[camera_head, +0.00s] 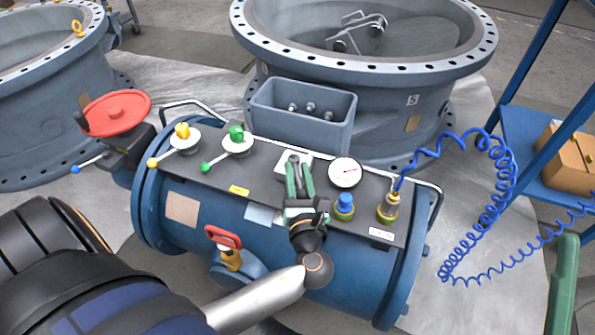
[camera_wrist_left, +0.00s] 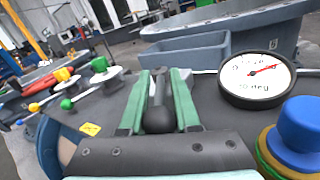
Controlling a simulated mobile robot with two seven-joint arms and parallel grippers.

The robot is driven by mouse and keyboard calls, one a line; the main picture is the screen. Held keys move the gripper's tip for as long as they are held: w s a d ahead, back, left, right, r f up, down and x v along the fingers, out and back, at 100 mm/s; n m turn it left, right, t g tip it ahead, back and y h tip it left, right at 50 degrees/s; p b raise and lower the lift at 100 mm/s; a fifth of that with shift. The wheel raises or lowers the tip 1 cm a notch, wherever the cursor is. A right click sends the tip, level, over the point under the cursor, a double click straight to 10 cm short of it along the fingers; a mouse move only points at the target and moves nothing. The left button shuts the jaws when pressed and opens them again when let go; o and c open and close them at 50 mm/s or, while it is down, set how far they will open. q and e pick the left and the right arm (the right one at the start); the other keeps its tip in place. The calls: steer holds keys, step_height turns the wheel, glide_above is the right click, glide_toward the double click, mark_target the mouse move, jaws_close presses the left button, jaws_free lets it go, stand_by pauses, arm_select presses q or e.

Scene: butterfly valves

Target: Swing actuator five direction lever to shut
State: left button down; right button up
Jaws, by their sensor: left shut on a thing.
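The actuator is a blue cylinder (camera_head: 270,240) with a dark top panel (camera_head: 258,180). Its direction lever is a thin grey rod on a light plate, with a black ball knob (camera_wrist_left: 158,121). My left gripper (camera_head: 299,178), with green fingers, is shut on the lever from the front. In the left wrist view, the green fingers (camera_wrist_left: 158,95) stand on both sides of the rod and knob. My gripper partly hides the lever in the head view. A green finger of my right gripper (camera_head: 565,285) shows at the right edge; its opening is not visible.
A yellow lever (camera_head: 181,132) and a green lever (camera_head: 237,134) are left. A coiled blue hose (camera_head: 503,170) rises at right. A grey box (camera_head: 303,120) stands behind.

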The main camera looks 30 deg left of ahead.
arm_select(q)
steer(key=shift+s+a+r+m+t+h+p, duration=0.2)
steer(key=shift+a+m+t+h+p, duration=0.1)
steer(key=shift+m+t+h+p, duration=0.65)
steer(key=shift+s+a+r+m+t+h+p, duration=0.15)
steer(key=shift+a+m+t+h+p, duration=0.15)
steer(key=shift+h+p, duration=0.65)
steer(key=shift+a+f+m+p, duration=0.1)
steer(key=shift+m+p, duration=0.35)
steer(key=shift+p, duration=0.1)
steer(key=shift+s+a+f+m+t+h, duration=0.1)
steer(key=shift+a+m+t+h, duration=0.1)
steer(key=shift+m+t+h, duration=0.6)
steer(key=shift+s+a+m+h, duration=0.15)
steer(key=shift+m+h, duration=0.1)
steer(key=shift+h, duration=0.4)
steer(key=shift+w+a+m+h, duration=0.1)
steer(key=shift+m+h, duration=0.15)
steer(key=shift+h, duration=0.4)
arm_select(e)
steer(key=shift+n, duration=0.6)
steer(key=shift+s+d+r, duration=0.1)
steer(key=shift+d+r, duration=0.05)
steer(key=shift+r, duration=1.25)
steer(key=shift+s+d+r, duration=0.1)
steer(key=shift+r, duration=1.3)
arm_select(q)
steer(key=shift+p, duration=0.3)
arm_select(e)
steer(key=shift+w, duration=0.1)
